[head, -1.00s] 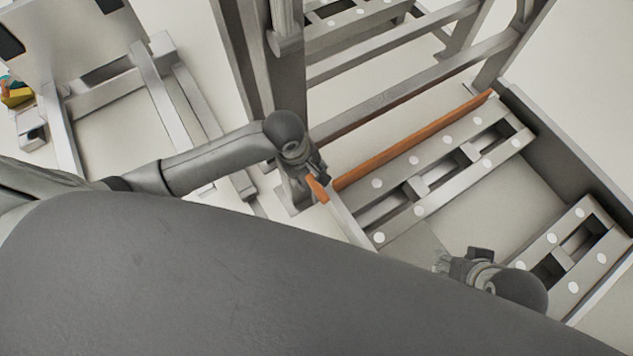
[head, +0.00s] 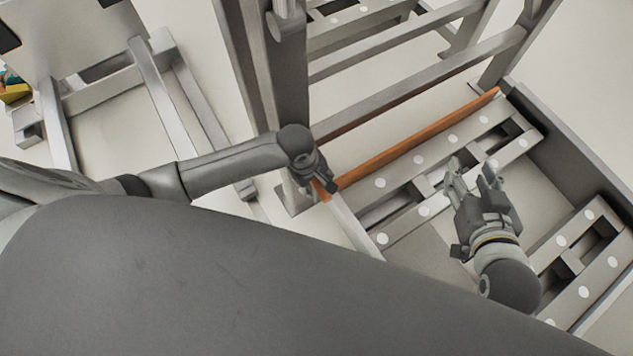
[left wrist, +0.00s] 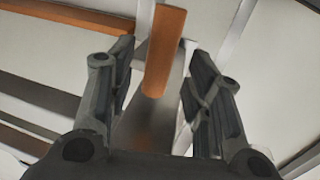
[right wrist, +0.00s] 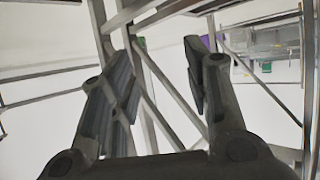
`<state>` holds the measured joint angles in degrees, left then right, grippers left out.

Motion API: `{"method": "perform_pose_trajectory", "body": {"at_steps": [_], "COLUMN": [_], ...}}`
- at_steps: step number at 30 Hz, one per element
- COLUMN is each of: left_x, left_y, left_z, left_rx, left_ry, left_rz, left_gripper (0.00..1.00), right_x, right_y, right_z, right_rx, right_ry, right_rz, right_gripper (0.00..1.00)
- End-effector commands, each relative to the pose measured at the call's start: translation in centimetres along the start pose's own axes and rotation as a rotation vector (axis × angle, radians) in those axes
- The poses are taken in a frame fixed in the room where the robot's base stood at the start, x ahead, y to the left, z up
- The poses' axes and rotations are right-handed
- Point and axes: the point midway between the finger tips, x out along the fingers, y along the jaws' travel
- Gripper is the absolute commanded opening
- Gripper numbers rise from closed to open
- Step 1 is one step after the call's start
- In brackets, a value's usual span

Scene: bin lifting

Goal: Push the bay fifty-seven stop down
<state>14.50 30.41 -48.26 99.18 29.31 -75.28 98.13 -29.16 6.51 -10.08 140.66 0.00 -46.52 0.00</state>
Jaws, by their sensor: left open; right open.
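A long orange bar (head: 415,140) lies along the back edge of the low roller bay. A short orange lever (head: 321,191) at its left end is partly hidden by my left gripper (head: 326,187). In the left wrist view the orange lever (left wrist: 165,50) shows between and beyond the two spread fingers of the left gripper (left wrist: 160,65); I cannot tell whether they touch it. My right gripper (head: 471,172) is open and empty over the bay's rollers, well right of the lever. No bay number is readable.
Grey rails with white rollers (head: 425,210) form the bay, with a dark side wall (head: 570,140) at the right. A thick grey upright (head: 290,80) stands just behind my left gripper. A metal frame (head: 150,85) stands on the floor at the left.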

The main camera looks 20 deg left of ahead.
Motion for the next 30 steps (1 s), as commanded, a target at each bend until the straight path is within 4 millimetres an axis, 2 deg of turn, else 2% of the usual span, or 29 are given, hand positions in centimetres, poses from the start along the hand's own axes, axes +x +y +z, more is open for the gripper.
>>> {"method": "perform_pose_trajectory", "body": {"at_steps": [3,9,15,22,30], "left_x": [0.9,1.8,2.0,2.0,2.0], "left_y": [0.1,0.0,0.0,0.0,0.0], "left_z": [0.0,0.0,0.0,0.0,0.0], "left_rx": [0.000,0.000,0.000,0.000,0.000], "left_ry": [0.000,0.000,0.000,0.000,0.000], "left_rz": [0.002,0.000,0.001,0.001,0.001], "left_gripper": [0.46,0.46,0.46,0.46,0.13], "right_x": [0.3,0.3,0.2,0.2,0.2], "right_y": [-0.2,-0.5,-0.6,-0.6,-0.6], "right_z": [-1.7,-3.8,-4.6,-4.7,-4.6], "right_rx": [0.000,0.000,0.001,0.001,0.001], "right_ry": [0.092,0.198,0.237,0.239,0.238], "right_rz": [-0.006,-0.011,-0.014,-0.014,-0.013], "right_gripper": [0.44,0.44,0.44,0.44,0.44]}}
